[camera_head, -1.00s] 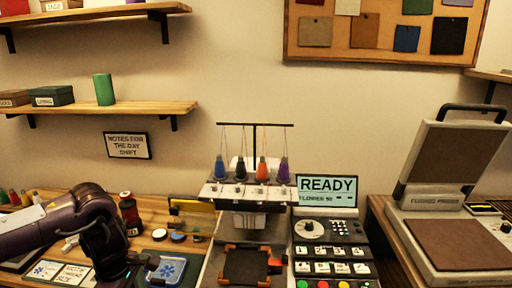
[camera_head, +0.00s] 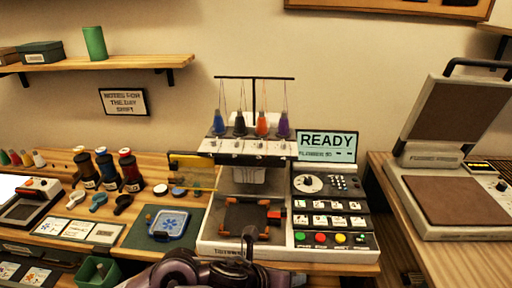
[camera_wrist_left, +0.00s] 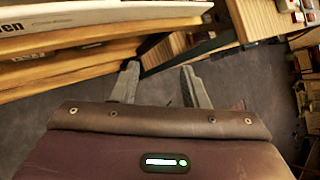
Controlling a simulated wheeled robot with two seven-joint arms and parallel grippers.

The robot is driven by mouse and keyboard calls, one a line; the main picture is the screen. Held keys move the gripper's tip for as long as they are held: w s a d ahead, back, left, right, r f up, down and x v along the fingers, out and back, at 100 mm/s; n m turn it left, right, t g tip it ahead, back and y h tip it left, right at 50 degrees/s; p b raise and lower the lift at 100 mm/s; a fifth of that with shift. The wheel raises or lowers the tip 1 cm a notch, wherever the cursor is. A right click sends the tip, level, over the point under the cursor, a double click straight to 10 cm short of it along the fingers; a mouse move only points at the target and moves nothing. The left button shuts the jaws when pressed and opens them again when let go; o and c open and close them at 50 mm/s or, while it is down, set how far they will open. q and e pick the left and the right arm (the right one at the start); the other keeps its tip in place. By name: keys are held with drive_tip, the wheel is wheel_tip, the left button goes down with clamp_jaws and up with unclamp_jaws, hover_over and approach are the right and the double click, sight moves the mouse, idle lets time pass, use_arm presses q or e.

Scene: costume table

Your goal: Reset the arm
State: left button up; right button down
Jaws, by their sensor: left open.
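My left gripper (camera_wrist_left: 160,86) is open and empty in the left wrist view. Its two grey fingers are apart, with dark floor and a wooden table edge beyond them. In the head view, part of my dark purple arm (camera_head: 190,270) shows low at the front edge, below the embroidery machine (camera_head: 222,240); whether the fingers show there I cannot tell. My right gripper is in neither view.
The machine carries several thread cones and a dark hoop (camera_head: 245,217). Its screen (camera_head: 327,146) reads READY. A blue-patterned patch (camera_head: 170,223) lies on a green mat (camera_head: 137,236). Spools (camera_head: 107,170) stand left. A heat press (camera_head: 452,200) stands right.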

use_arm(q)
drive_tip(key=a+r+n+t+y, duration=0.15)
drive_tip(key=a+n, duration=0.35)
drive_tip(key=n, duration=0.6)
drive_tip(key=a+n+t+y, duration=0.15)
drive_tip(key=a+n, duration=0.35)
drive_tip(key=n, duration=0.6)
drive_tip(key=s+a+f+n+g+y, duration=0.2)
drive_tip(key=s+a+f+n+g, duration=0.15)
drive_tip(key=s+a+n, duration=0.35)
drive_tip(key=s+a+f+n+g+y, duration=0.25)
drive_tip(key=s+a+f+n, duration=0.25)
drive_tip(key=a+n, duration=0.4)
wheel_tip(320, 180, down, 31)
drive_tip(key=s, duration=0.3)
drive_tip(key=s+a+f+g, duration=0.1)
drive_tip(key=s+a+f, duration=0.1)
drive_tip(key=s+f, duration=0.6)
drive_tip(key=s+a+f, duration=0.1)
drive_tip(key=s+f, duration=0.7)
drive_tip(key=s, duration=0.2)
drive_tip(key=shift+s+a+f+m+g, duration=0.2)
drive_tip(key=shift+a+f+m+g, duration=0.1)
drive_tip(key=shift+a+f+g, duration=0.1)
